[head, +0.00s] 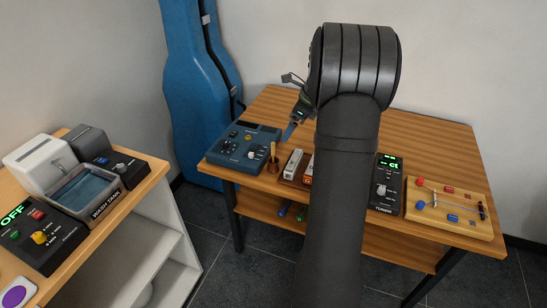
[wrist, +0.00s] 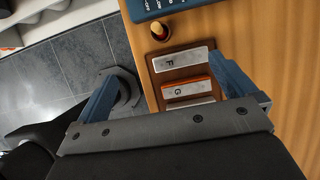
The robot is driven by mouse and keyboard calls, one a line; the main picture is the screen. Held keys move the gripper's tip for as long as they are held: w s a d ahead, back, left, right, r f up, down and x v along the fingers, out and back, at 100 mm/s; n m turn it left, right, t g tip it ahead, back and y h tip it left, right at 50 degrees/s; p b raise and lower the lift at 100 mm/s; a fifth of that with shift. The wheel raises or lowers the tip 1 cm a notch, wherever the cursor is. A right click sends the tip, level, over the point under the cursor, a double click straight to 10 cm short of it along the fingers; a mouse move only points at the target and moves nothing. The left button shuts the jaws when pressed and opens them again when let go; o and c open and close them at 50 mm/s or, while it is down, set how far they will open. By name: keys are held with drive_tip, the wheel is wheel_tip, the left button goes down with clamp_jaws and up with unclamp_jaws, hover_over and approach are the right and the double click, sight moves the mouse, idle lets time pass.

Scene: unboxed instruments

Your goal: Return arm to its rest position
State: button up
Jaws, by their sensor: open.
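My arm rises through the middle of the head view and bends over the wooden table (head: 430,145). My gripper (wrist: 165,68) is open, with its two blue fingers wide apart. In the head view one blue fingertip (head: 289,131) shows beside the blue control box; the rest of the jaws is partly hidden by my arm. In the wrist view the right finger is beside the metal bars marked F (wrist: 184,61) and G (wrist: 190,89). The left finger is over the floor past the table edge. Nothing is seen held between the fingers.
The blue control box (head: 232,152) and a small wooden cup with a stick (head: 273,160) stand at the table's left. A black tuner (head: 384,190) and a wooden board (head: 470,225) are at right. The left bench holds a wash tank (head: 88,190). A blue case (head: 190,90) stands behind.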

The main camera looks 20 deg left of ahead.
drive_tip(key=x, duration=0.7)
drive_tip(key=shift+f, duration=0.25)
drive_tip(key=shift+r, duration=0.15)
drive_tip(key=v, duration=0.9)
drive_tip(key=shift+r, duration=0.4)
